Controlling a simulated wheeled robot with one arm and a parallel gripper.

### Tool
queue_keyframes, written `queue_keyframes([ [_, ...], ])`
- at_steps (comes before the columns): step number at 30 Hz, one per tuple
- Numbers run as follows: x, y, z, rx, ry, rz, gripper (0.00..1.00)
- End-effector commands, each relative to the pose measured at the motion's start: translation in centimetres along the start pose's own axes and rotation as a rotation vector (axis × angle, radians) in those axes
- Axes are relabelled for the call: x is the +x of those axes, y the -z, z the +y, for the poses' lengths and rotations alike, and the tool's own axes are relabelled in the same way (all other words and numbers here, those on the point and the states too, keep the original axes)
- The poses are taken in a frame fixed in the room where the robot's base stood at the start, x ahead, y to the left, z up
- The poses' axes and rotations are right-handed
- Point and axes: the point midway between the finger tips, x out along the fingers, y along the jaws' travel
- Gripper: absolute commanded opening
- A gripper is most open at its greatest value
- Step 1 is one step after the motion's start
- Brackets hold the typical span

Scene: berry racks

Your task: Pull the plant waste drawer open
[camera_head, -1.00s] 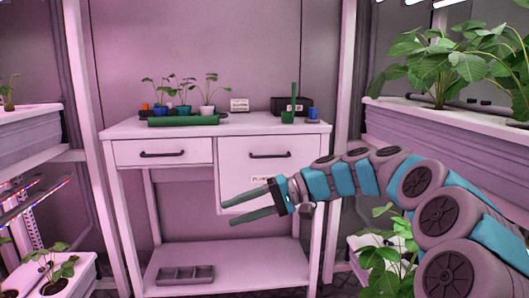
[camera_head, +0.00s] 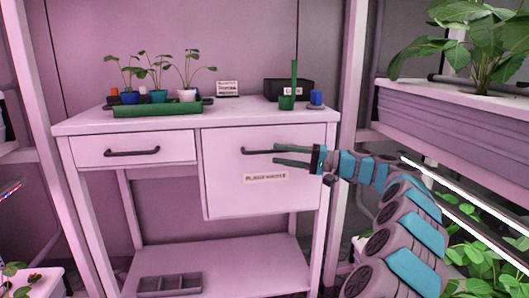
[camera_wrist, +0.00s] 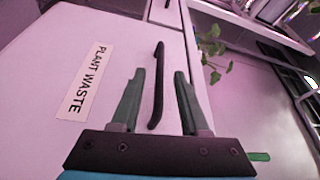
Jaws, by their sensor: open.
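The plant waste drawer (camera_head: 240,195) is the tall white front at the right of the workbench, and it looks shut. Its label (camera_head: 265,178) reads PLANT WASTE in the wrist view (camera_wrist: 85,82). Its dark bar handle (camera_head: 258,151) runs across the upper front. My gripper (camera_head: 275,155) is open at the handle's right part.
A shallow drawer (camera_head: 133,150) with its own handle is on the left. The benchtop holds a green tray (camera_head: 157,110) of seedlings, a dark box (camera_head: 288,88) and a green pot (camera_head: 287,103). A plant rack (camera_head: 425,115) stands close on the right. A divided tray (camera_head: 168,285) lies on the lower shelf.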

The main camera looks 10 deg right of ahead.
Motion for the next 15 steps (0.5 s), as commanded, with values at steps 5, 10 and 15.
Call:
queue_keyframes([
  [5, 3.0, -0.1, 0.0, 0.002, 0.0, -0.003, 0.45],
  [10, 5.0, -0.1, 0.0, 0.0, -0.001, -0.003, 0.45],
  [15, 5.4, -0.1, 0.0, 0.0, -0.001, -0.001, 0.45],
])
